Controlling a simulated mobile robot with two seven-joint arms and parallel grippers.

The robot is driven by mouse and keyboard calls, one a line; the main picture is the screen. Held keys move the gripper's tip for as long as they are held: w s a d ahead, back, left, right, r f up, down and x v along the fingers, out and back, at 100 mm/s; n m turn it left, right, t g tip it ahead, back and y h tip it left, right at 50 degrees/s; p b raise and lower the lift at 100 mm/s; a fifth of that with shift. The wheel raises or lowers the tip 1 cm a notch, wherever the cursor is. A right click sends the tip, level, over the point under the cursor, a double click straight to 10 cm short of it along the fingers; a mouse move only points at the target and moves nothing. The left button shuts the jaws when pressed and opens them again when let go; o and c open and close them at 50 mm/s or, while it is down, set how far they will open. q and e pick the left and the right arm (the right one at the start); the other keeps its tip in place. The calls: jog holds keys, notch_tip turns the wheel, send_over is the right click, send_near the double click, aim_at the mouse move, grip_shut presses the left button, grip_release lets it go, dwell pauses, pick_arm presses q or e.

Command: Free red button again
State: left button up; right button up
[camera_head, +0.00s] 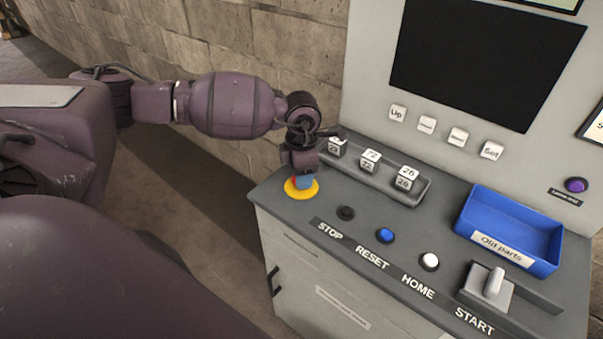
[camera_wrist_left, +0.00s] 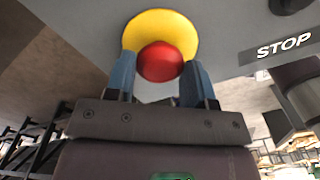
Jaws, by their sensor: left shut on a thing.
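The red button (camera_wrist_left: 160,62) is a round red knob on a yellow disc (camera_head: 301,189) at the left end of the grey console top. In the head view my left gripper (camera_head: 303,181) comes down over the button from above and mostly hides the red part. In the left wrist view the two blue fingers of my left gripper (camera_wrist_left: 158,78) stand on either side of the red knob, shut on it. The yellow disc (camera_wrist_left: 162,24) shows around and beyond the knob. My right gripper is in no view.
Dark (camera_head: 346,213), blue (camera_head: 385,236) and white (camera_head: 429,261) buttons line the console (camera_head: 272,195) beside it. A tray of number cubes (camera_head: 424,184) sits just behind the gripper. A blue "Old parts" bin (camera_head: 466,221) and a lever (camera_head: 494,281) are at the right.

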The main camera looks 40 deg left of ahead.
pick_arm(q)
jog(key=shift+w+r, duration=0.1)
jog(key=shift+r, duration=0.3)
jog(key=o, duration=1.2)
jog(key=shift+o, duration=0.3)
notch_tip(320, 180, up, 11)
jog(key=shift+b, duration=0.35)
jog(key=shift+f, duration=0.15)
